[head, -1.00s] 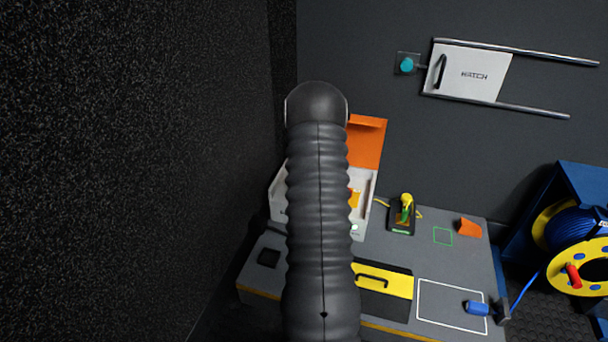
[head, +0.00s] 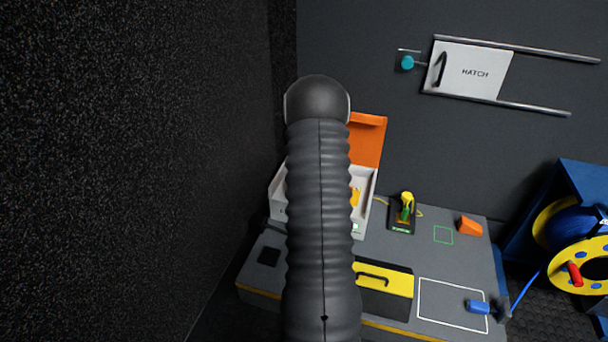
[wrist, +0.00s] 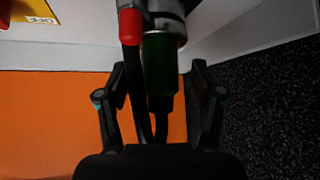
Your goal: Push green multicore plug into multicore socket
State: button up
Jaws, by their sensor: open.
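My gripper (wrist: 158,68) is open, with one finger on each side of the green plug and gaps between. In the head view my arm hides my gripper, the plug and the socket. A white case (head: 365,212) with a raised orange panel (head: 368,140) stands behind my arm.
A red plug (wrist: 130,24) with a black cable is close left of the green plug. On the bench are a yellow-topped box (head: 388,281), a dark stand with a yellow-green item (head: 406,210), an orange wedge (head: 469,226) and a blue connector (head: 477,307). A dark wall rises at left.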

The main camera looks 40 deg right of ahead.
jog(key=v, duration=1)
dwell(0.4)
jog(key=s+a+f+g+y, duration=0.3)
jog(key=s+a+g, duration=0.1)
jog(key=s+a, duration=0.4)
jog(key=s+a+r+n+t+y+p, duration=0.1)
jog(key=s+a+r, duration=0.4)
jog(key=a+r, duration=0.5)
jog(key=s+a+r+n+t+y+p, duration=0.1)
jog(key=s+a+r+n, duration=0.3)
jog(key=a+r, duration=0.6)
jog(key=s+a+r+n+p, duration=0.3)
jog(key=s+a+r, duration=0.2)
jog(key=a+r, duration=0.5)
jog(key=a, duration=0.6)
jog(key=shift+s+t+y, duration=0.4)
